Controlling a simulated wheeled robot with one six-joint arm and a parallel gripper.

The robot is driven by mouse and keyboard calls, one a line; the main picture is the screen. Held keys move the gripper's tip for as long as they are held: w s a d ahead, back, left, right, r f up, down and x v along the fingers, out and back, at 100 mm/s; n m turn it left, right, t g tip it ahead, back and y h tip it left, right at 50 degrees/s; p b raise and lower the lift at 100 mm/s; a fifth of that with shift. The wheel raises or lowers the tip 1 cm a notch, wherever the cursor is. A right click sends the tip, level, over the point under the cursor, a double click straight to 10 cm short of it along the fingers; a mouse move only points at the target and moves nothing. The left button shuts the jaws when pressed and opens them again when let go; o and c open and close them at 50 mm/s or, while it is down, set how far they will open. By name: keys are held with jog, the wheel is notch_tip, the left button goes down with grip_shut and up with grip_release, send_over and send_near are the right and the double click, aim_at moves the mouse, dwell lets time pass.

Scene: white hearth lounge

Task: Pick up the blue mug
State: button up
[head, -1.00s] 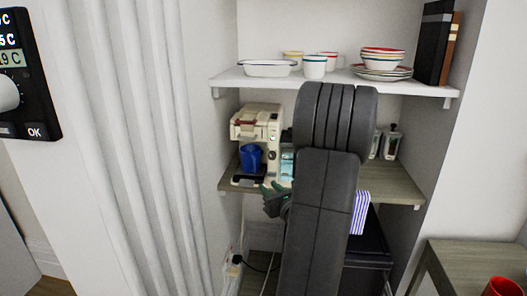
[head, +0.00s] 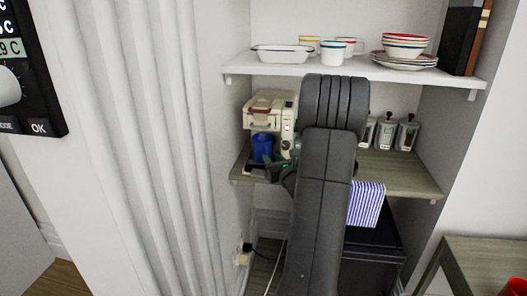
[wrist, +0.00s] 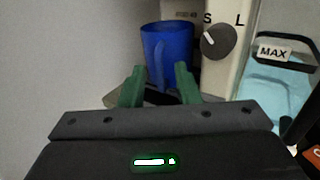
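The blue mug (head: 262,147) stands upright in the cream coffee machine (head: 270,110), under its spout area, on the middle shelf (head: 400,172). In the wrist view the mug (wrist: 168,52) is just ahead of my gripper (wrist: 159,72), with its handle facing me. The two green fingers are apart, with nothing held between them. The fingertips appear near the lower part of the mug; I cannot tell whether they touch it. In the head view my gripper (head: 278,170) is partly hidden by my arm, low in front of the machine.
The machine's dial (wrist: 217,40) and a clear water tank (wrist: 275,92) are right of the mug. A pale wall is close on the left. Several jars (head: 388,133) and a striped cloth (head: 366,204) are to the right. The upper shelf (head: 350,68) holds dishes.

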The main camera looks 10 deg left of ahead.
aim_at(267, 153)
jog(key=x, duration=0.4)
jog(key=shift+a, duration=0.1)
grip_shut()
jog(key=shift+r, duration=0.15)
